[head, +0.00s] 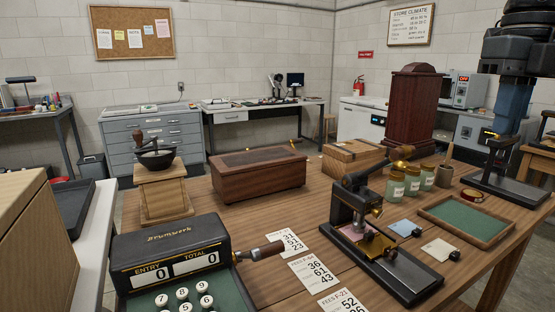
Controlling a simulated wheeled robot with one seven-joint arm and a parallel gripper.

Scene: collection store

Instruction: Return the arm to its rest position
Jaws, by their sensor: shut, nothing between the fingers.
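My dark arm with a blue-grey section comes in at the upper right of the head view and hangs down over the right end of the wooden table. My gripper (498,155) appears at its lower end, pointing down above a black base plate (520,191). It looks shut and empty. The fingertips are dark against dark, so their exact outline and whether they touch the plate cannot be told.
Clear wood lies before the chest.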

